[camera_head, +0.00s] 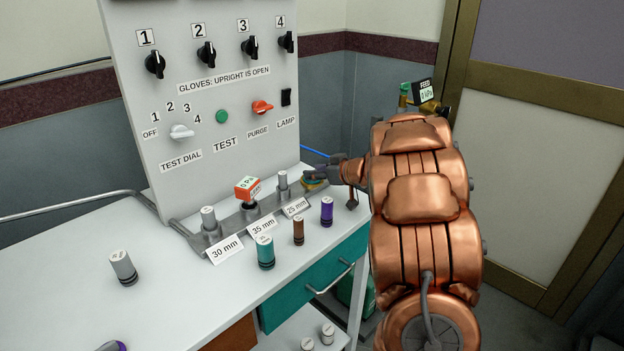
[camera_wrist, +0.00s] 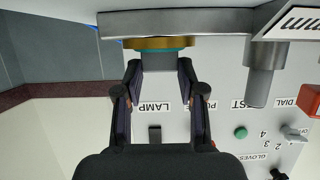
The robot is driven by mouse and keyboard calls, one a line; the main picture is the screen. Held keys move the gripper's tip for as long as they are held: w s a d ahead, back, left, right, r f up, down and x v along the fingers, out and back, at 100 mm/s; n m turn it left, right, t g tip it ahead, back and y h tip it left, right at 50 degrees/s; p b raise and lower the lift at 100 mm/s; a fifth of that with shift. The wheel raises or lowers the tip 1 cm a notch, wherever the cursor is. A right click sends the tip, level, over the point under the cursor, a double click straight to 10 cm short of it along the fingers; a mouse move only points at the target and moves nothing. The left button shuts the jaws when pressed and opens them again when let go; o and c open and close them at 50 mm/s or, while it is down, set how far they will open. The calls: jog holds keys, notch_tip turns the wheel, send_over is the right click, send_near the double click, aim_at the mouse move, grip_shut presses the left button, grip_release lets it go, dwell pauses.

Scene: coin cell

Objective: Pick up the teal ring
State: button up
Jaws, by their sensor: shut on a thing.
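The teal ring (camera_wrist: 159,51) shows in the wrist view as a thin teal band against a gold band (camera_wrist: 160,43), by the grey rail. In the head view a small teal and yellow piece (camera_head: 314,184) sits at the right end of the rail, mostly hidden by my gripper (camera_head: 322,175). In the wrist view my gripper (camera_wrist: 159,66) has its two fingers closed in on the ring, with a grey block between the fingertips. Whether the ring is clear of the gold band cannot be told.
The grey rail (camera_head: 233,223) carries posts behind cards marked 30, 35 and 25 mm, and an orange gauge (camera_head: 247,188). Teal (camera_head: 265,252), brown (camera_head: 298,230) and purple (camera_head: 327,211) cylinders stand in front. A panel of knobs (camera_head: 205,100) rises behind.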

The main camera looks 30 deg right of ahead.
jog(key=shift+c, duration=0.6)
jog(key=shift+r, duration=0.1)
